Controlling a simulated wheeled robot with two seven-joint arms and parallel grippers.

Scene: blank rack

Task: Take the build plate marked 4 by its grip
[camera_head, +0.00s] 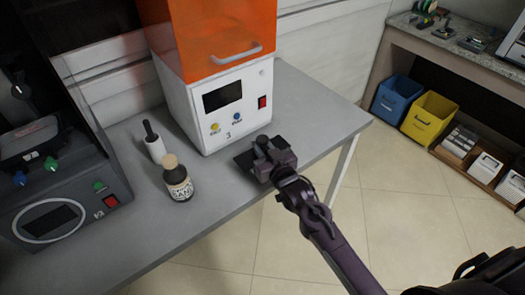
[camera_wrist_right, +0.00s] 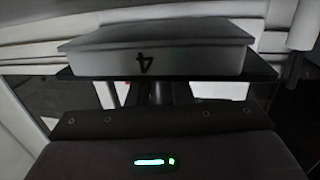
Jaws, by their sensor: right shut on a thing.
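The build plate marked 4 shows in the right wrist view as a pale block (camera_wrist_right: 155,60) over a thin dark sheet, its 4 upside down. In the head view a dark flat part of the build plate (camera_head: 243,160) sticks out left of my right gripper (camera_head: 268,153), at the grey table's front edge. My right gripper is shut on the build plate; its jaws hide most of the grip. Whether the plate touches the table is hard to tell. My left gripper is not in view.
A printer with an orange cover (camera_head: 212,40) stands behind the gripper. A brown bottle (camera_head: 178,185) and a white bottle with a black top (camera_head: 155,145) stand to the left, beside a dark machine (camera_head: 60,215). Blue (camera_head: 397,98) and yellow (camera_head: 428,118) bins sit under a bench.

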